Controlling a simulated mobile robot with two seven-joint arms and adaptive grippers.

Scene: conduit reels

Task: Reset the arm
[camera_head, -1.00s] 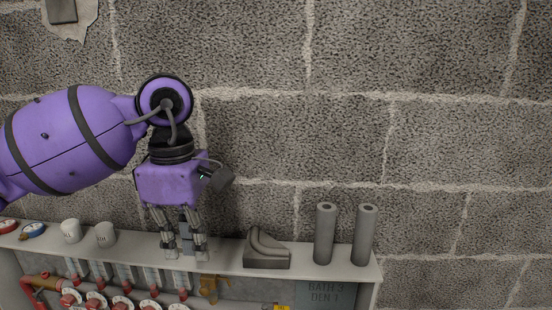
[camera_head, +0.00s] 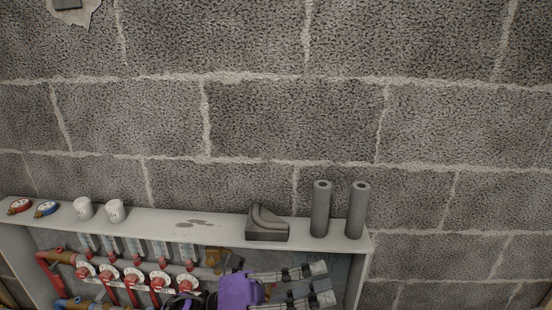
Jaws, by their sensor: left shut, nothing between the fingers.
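My left gripper (camera_head: 326,284), purple with grey jointed fingers, is low in the head view, in front of the open cabinet. Its fingers point right, below the grey bent block and the two grey tubes. It is shut with nothing held. Part of its wrist is cut off by the bottom edge. My right gripper is out of view.
The white cabinet's top ledge (camera_head: 160,219) carries a grey bent block (camera_head: 267,225), two upright grey tubes (camera_head: 320,210) (camera_head: 357,211), two white caps (camera_head: 83,208) (camera_head: 115,211) and red (camera_head: 19,206) and blue (camera_head: 46,209) round gauges. Red-handled valves (camera_head: 131,276) fill the cabinet.

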